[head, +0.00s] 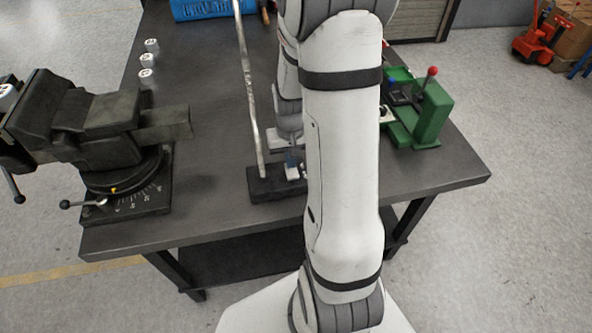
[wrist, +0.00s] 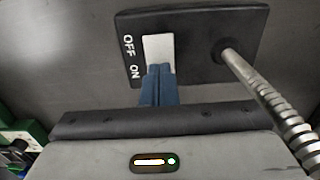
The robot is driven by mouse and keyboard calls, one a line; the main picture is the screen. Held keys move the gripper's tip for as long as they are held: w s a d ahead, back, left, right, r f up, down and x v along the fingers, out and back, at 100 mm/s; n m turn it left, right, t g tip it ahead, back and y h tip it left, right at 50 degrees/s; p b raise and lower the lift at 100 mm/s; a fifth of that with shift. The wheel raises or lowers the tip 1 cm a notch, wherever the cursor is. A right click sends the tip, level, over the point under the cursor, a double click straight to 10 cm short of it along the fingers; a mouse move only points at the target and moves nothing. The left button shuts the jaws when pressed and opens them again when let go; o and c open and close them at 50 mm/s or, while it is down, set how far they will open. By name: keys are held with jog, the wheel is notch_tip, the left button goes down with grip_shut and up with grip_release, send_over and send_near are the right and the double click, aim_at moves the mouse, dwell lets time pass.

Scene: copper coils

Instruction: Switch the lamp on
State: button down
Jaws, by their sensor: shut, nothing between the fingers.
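The lamp's black base (head: 264,187) stands on the grey workbench, and its metal neck (head: 248,90) rises from it. The lamp head is out of view. In the wrist view the base (wrist: 198,70) carries a white switch (wrist: 158,47) with OFF and ON lettering beside it, and the neck (wrist: 262,85) leaves it to the right. My gripper (wrist: 159,72) is shut and empty, its blue fingertips at the ON end of the switch. I cannot tell whether they press it. In the head view my gripper (head: 292,160) is low over the base, partly hidden by my arm.
A dark vise (head: 100,130) stands at the left of the workbench (head: 215,205). A green fixture with a red-knobbed lever (head: 430,115) stands at the right. Small white cylinders (head: 146,60) and a blue box (head: 205,8) are farther back. Bench between vise and lamp is clear.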

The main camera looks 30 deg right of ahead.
jog(key=shift+r+p, duration=2.5)
jog(key=shift+r, duration=0.95)
